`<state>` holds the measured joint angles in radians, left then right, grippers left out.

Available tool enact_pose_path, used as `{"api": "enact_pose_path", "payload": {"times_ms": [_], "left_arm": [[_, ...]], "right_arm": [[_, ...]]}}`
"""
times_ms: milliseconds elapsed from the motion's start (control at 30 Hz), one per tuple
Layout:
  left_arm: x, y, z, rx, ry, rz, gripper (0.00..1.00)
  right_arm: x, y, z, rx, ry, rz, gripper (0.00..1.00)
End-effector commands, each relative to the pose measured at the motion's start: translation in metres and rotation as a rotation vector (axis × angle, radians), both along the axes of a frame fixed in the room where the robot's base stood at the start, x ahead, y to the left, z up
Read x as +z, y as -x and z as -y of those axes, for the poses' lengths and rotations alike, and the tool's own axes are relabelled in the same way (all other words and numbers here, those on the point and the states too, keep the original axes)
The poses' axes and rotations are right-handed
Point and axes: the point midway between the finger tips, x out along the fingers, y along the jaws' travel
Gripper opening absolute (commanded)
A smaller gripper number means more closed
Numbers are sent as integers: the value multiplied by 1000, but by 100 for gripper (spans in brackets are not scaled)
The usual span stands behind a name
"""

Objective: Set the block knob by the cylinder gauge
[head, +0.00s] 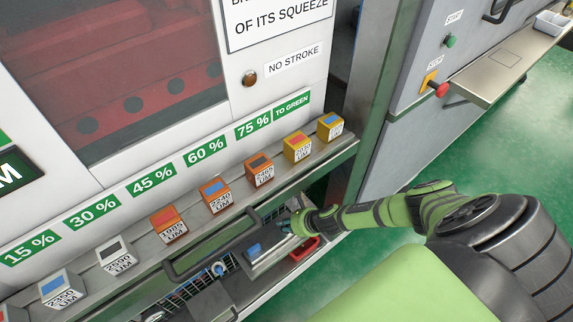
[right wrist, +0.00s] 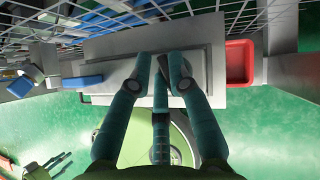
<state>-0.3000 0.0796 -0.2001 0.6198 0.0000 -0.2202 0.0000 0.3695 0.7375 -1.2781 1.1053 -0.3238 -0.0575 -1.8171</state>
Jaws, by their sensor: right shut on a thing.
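My right gripper (head: 293,224) reaches from the right into the open compartment below the ledge. In the right wrist view its fingers (right wrist: 163,72) are shut at a grey flat-topped body (right wrist: 213,68); the gripped part is mostly hidden by the fingers. In the head view this grey body (head: 272,255) has a blue patch on top. Several marked blocks sit on the ledge, among them an orange block with a blue top (head: 215,195) and a white block with a blue top (head: 58,287). I cannot make out which part is the cylinder gauge. My left gripper is not in view.
A red tray (head: 304,249) is right of the grey body; it also shows in the right wrist view (right wrist: 240,62). A dark handle (head: 205,255) and wire mesh are close by. The ledge (head: 195,232) overhangs the compartment. Green floor lies open at right.

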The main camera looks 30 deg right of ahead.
Motion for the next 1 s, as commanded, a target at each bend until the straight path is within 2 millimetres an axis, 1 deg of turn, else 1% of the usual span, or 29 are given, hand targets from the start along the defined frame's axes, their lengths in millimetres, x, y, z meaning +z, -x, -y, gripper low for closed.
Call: {"api": "enact_pose_path", "payload": {"times_ms": [33,167,333,433,533,800,867,1000], "left_arm": [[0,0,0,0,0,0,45],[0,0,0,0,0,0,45],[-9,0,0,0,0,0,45],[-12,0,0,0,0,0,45],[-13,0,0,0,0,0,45],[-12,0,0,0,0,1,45],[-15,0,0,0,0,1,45],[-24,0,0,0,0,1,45]], "right_arm": [[3,-6,12,-17,21,10,0],[3,-6,13,-9,21,11,0],[1,-7,14,139,24,13,0],[2,-7,13,199,22,12,0],[3,-6,13,224,22,11,0],[4,-6,13,228,20,12,0],[3,-7,13,241,21,13,0],[1,-7,14,321,22,13,0]]}}
